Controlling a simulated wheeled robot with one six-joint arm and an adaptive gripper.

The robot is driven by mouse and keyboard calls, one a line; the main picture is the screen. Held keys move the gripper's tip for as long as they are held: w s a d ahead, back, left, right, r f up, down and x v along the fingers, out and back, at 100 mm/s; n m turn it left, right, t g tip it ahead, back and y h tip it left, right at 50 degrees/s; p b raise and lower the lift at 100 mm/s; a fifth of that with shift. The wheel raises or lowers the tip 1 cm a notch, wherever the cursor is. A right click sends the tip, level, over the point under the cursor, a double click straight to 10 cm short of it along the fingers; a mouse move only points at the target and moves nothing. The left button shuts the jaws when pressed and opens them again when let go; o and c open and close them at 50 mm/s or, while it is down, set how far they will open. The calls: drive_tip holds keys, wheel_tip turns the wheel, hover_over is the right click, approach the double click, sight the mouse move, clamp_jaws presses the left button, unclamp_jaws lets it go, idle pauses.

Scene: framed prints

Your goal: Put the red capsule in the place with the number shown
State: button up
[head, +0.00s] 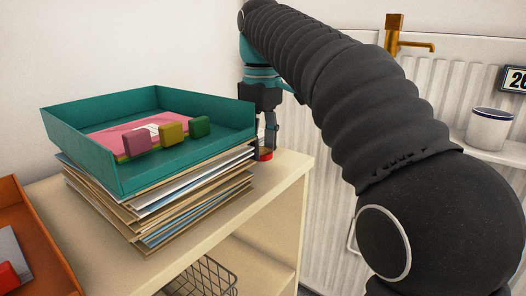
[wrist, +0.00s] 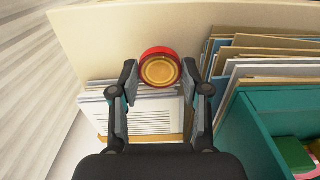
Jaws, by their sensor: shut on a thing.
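The red capsule (wrist: 159,68) is round, with a red rim and a gold face turned to the camera in the wrist view. My gripper (wrist: 159,80) is shut on it, with a finger on each side. In the head view the capsule (head: 265,155) shows as a small red piece low between the fingers of my gripper (head: 266,143), close above the shelf top beside the teal tray. I cannot tell if it touches the shelf.
A teal tray (head: 120,180) holding pink, yellow and green blocks sits on a paper stack (head: 165,210), close left of my gripper. The cream shelf top (head: 215,225) is bare in front. An orange tray (head: 35,240), a wire basket (head: 205,278) and a white cup (head: 489,128) also show.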

drive_tip(key=s+d+r+p, duration=0.1)
drive_tip(key=s+d+r, duration=0.5)
drive_tip(key=d, duration=0.4)
drive_tip(key=shift+r, duration=0.8)
drive_tip(key=shift+d, duration=0.1)
